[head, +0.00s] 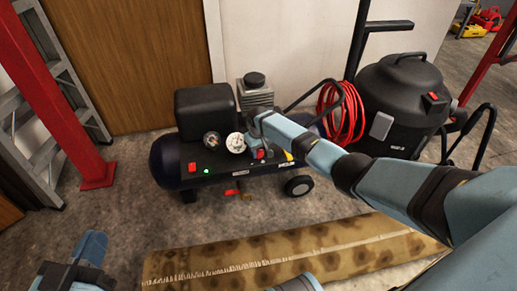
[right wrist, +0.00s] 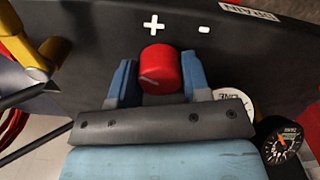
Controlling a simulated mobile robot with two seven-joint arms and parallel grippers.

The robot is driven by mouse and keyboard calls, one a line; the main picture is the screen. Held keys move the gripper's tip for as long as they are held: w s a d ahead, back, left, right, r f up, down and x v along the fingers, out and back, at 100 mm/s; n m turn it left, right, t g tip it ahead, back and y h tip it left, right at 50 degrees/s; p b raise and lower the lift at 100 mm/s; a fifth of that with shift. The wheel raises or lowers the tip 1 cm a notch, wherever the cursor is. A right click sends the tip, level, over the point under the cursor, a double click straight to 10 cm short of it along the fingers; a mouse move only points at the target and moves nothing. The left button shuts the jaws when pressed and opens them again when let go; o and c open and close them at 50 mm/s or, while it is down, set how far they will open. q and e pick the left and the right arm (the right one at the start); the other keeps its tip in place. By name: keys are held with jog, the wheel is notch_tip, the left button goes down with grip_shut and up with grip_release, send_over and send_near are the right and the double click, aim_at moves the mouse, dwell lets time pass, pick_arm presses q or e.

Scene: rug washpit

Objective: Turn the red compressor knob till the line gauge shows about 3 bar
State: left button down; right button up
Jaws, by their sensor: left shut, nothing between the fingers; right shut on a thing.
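The red knob (right wrist: 160,70) sits on the dark compressor panel, with white plus and minus marks above it in the right wrist view. My right gripper (right wrist: 159,80) is shut on the knob, one blue finger on each side. In the head view the knob (head: 259,154) is partly hidden by that gripper. The white-faced gauge (head: 236,142) is beside it; in the right wrist view this gauge (right wrist: 236,98) is mostly covered by my gripper and seems lettered LINE. Its needle reading cannot be made out. My left gripper (head: 90,247) is shut and empty at the lower left.
A dark-faced gauge (head: 211,139) is left of the white one. The compressor (head: 170,160) shows a lit green light and a red valve handle (head: 232,192) below. A rug (head: 200,264) lies in front. A black vacuum (head: 400,100) and red hose (head: 343,112) stand right.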

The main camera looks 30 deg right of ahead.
jog(key=shift+r+n+p, duration=0.15)
jog(key=shift+n+p, duration=0.35)
jog(key=shift+n, duration=0.4)
jog(key=n+p, duration=0.1)
jog(key=n, duration=0.1)
jog(key=shift+n, duration=0.3)
jog(key=n, duration=0.3)
jog(key=shift+p, duration=0.35)
pick_arm(q)
jog(key=shift+s+d+f+n+g, duration=0.2)
jog(key=shift+s+d+n+g, duration=0.05)
jog(key=shift+s+n, duration=0.3)
jog(key=shift+s+d+f+n+g, duration=0.15)
jog(key=shift+s+d+n+g, duration=0.1)
jog(key=shift+s+n, duration=0.25)
pick_arm(e)
jog(key=shift+n, duration=0.4)
pick_arm(q)
jog(key=shift+w+r, duration=0.2)
jog(key=shift+r, duration=0.05)
pick_arm(e)
jog(key=o, duration=0.6)
jog(key=shift+o, duration=0.2)
pick_arm(q)
jog(key=shift+r, duration=0.1)
